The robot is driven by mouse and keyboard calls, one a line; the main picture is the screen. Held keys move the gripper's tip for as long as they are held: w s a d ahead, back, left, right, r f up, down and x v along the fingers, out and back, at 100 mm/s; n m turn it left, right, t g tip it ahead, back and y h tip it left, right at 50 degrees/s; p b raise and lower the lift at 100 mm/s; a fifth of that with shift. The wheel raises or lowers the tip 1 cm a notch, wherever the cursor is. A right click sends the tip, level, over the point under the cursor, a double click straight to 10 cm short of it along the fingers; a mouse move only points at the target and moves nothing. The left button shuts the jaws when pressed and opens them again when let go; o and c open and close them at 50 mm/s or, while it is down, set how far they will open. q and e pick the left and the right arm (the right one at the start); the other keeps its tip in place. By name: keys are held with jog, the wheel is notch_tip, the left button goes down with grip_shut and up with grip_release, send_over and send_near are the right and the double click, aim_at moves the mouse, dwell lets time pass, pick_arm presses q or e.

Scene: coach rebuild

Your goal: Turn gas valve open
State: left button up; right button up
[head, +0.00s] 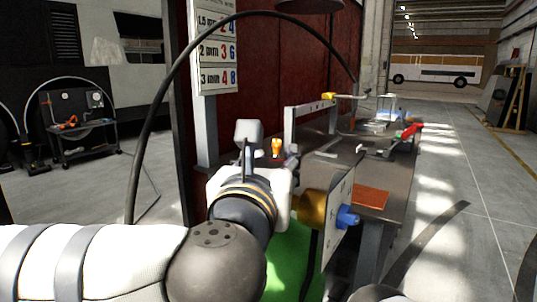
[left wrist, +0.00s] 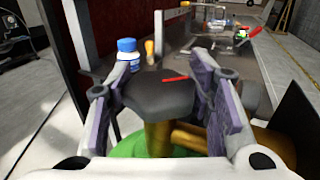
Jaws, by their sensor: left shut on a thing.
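The gas valve has a dark grey knob (left wrist: 160,95) with a red mark on top, seen in the left wrist view. Below it are a brass valve body (left wrist: 158,138) and a green gas cylinder (left wrist: 128,146). The cylinder (head: 290,268) also shows in the head view, with a brass part (head: 311,208) and a blue knob (head: 347,217) beside my wrist. My left gripper (left wrist: 164,78) is shut on the dark knob, one finger on each side. In the head view my left gripper (head: 262,165) hides the dark knob. My right gripper is not in view.
A dark workbench (head: 335,158) with tools runs away behind the valve. A blue-capped bottle (left wrist: 127,57) stands near the left finger. A black hose (head: 160,85) arches over my left arm. Open floor (head: 465,210) lies to the right.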

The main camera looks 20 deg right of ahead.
pick_arm(q)
jog(key=shift+n+t+y+p, duration=0.8)
jog(key=shift+n+y, duration=0.7)
jog(key=shift+y, duration=1)
jog(key=o, duration=1.2)
jog(key=s, duration=0.2)
jog(key=s+a, duration=0.1)
jog(key=s, duration=0.4)
jog(key=shift+s+a, duration=0.15)
jog(key=shift+a, duration=0.1)
